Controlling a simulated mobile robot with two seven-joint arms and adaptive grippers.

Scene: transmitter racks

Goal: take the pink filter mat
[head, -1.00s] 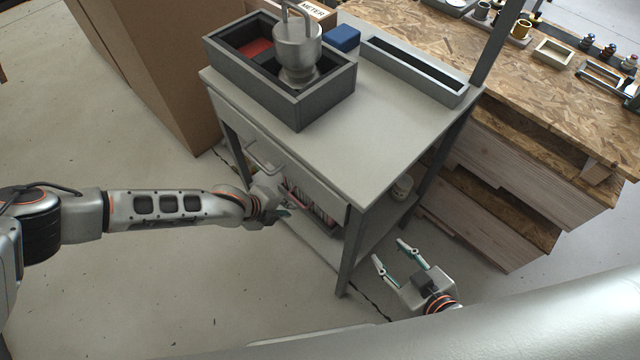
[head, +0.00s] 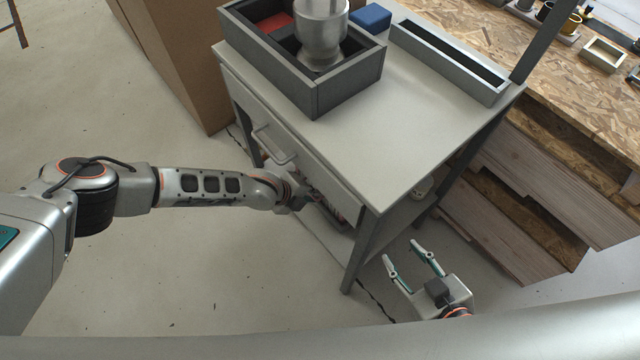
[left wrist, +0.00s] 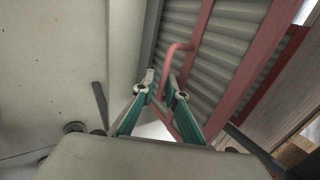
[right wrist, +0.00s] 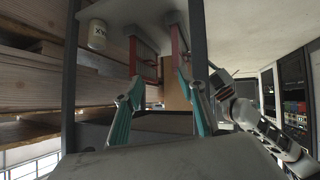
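The pink filter mat (left wrist: 225,70) fills the upper right of the left wrist view: a pink frame around grey pleats, with a pink loop handle (left wrist: 179,52). In the right wrist view, pink frame parts (right wrist: 175,55) show under the cart. My left gripper (left wrist: 160,92) is open, its fingertips close to the handle; whether they touch it I cannot tell. In the head view my left gripper (head: 303,200) is at the cart's lower shelf and hides most of the mat. My right gripper (head: 407,260) is open and empty beside the cart's front leg.
The grey cart (head: 400,140) has a drawer with a handle (head: 274,147) above the shelf and legs near both grippers. A dark box with a metal vessel (head: 323,35) stands on top. A jar (right wrist: 98,34) stands on the shelf. Wooden crates (head: 525,205) are at right.

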